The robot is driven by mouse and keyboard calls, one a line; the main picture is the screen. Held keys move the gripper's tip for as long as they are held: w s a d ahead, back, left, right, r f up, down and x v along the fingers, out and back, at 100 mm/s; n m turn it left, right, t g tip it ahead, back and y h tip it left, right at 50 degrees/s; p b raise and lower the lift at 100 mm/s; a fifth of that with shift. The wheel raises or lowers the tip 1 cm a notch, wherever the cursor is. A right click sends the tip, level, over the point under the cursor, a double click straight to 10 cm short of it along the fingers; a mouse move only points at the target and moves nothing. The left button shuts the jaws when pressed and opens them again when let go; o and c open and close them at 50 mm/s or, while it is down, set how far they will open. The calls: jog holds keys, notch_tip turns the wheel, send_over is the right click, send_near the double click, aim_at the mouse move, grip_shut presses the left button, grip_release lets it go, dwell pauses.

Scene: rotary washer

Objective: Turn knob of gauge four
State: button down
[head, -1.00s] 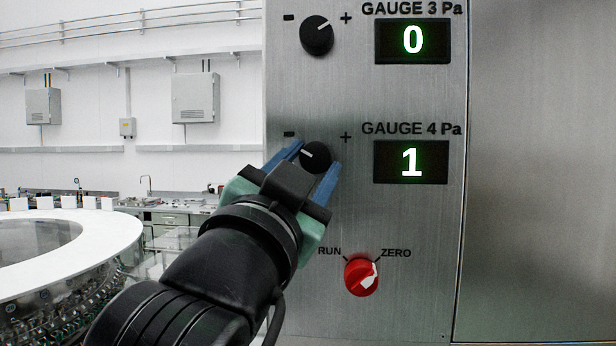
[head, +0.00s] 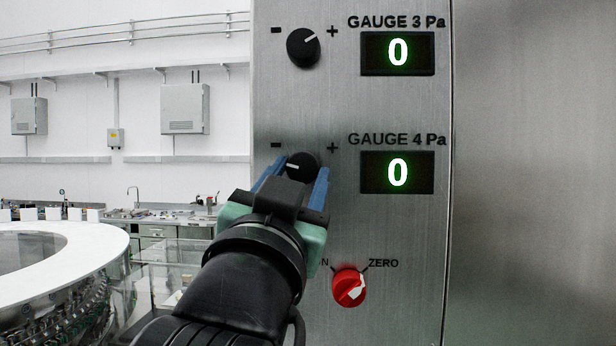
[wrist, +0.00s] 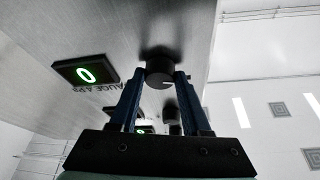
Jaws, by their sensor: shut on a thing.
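The black gauge four knob (head: 301,165) sits on the steel panel, left of the gauge four display (head: 397,173), which reads 0. Its white mark points left. My gripper (head: 296,176) has its blue fingers on either side of the knob, shut on it. In the wrist view the knob (wrist: 159,72) stands between the tips of my gripper (wrist: 160,79), and the gauge display (wrist: 85,74) shows 0.
The gauge 3 knob (head: 303,48) and its display (head: 398,53), reading 0, are above. A red RUN/ZERO knob (head: 349,287) is below right of my gripper. A round white-topped machine (head: 100,248) stands at the left.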

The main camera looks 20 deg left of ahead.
jog(key=shift+c, duration=1.8)
grip_release()
jog(key=b+v, duration=0.6)
jog(key=v, duration=0.7)
jog(key=shift+w, duration=0.1)
jog(key=d+r+n+t+h, duration=0.1)
jog(key=d+t+h, duration=0.2)
jog(key=d, duration=1)
jog(key=shift+d+t+h, duration=0.4)
jog(key=shift+t, duration=0.8)
